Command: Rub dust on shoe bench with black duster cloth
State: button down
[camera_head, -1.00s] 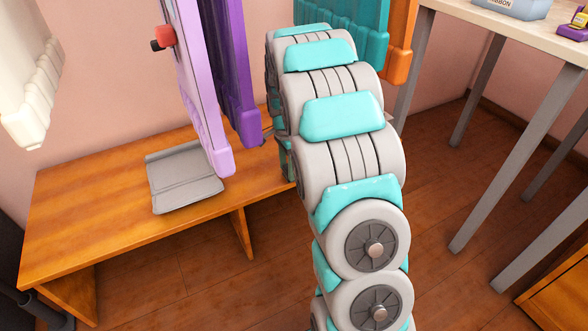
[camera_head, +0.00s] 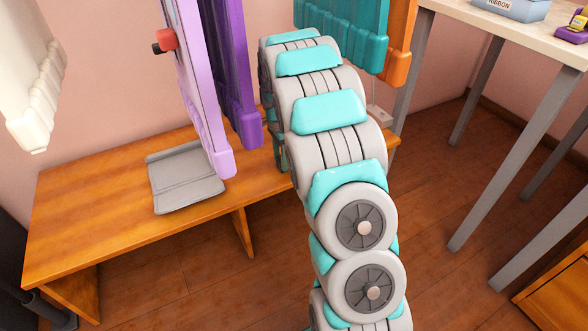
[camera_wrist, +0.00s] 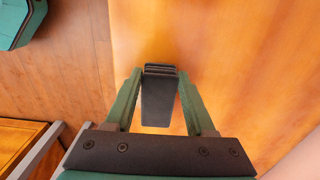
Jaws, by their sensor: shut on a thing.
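The shoe bench (camera_head: 100,228) is a long orange-brown wooden bench along the pink wall. In the wrist view its top (camera_wrist: 240,60) fills the middle and right. My gripper (camera_wrist: 160,75) points at the bench top, its two green fingers closed on both sides of the folded black duster cloth (camera_wrist: 159,98). The cloth's far end is at or close above the wood; I cannot tell if it touches. In the head view the gripper and cloth are mostly hidden behind my arm. I cannot make out any dust on the visible wood.
A grey folded item (camera_head: 185,180) lies on the bench's left part. Lilac (camera_head: 200,100) and purple (camera_head: 238,85) garments hang above it, close to my arm. Teal (camera_head: 345,35) and orange (camera_head: 400,45) garments hang behind. A small pale grey object (camera_head: 380,117) is near the bench's right end.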

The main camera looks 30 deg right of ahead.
jog(key=shift+s+d+f, duration=0.1)
jog(key=shift+s+f, duration=0.05)
jog(key=shift+s, duration=2.05)
jog(key=shift+w, duration=0.4)
jog(key=shift+w+p, duration=0.55)
jog(key=shift+w, duration=1.25)
jog(key=shift+s, duration=0.1)
